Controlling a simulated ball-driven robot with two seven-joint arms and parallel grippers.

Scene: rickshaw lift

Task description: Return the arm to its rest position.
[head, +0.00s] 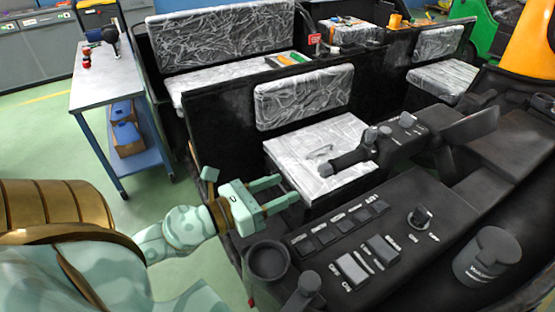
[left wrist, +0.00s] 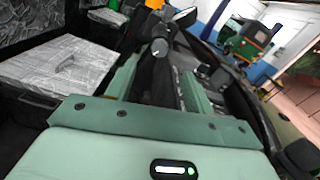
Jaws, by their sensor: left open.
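My left gripper (head: 290,187) reaches in from the left in the head view. Its two pale green fingers are apart, with nothing held between them. It hovers at the near left edge of the black control panel (head: 400,240), close to a row of switches. In the left wrist view the two fingers (left wrist: 160,78) stand apart, with dark panel parts showing between them. A black lever with a grip (head: 345,162) stands beyond the gripper to the right. My right gripper is not in view.
A plastic-wrapped seat (head: 320,155) lies just beyond the gripper. A round cup holder (head: 267,262) and a knob (head: 421,216) are on the panel. A metal work table (head: 105,82) with a drill stands at back left. Green floor (head: 45,140) is clear at left.

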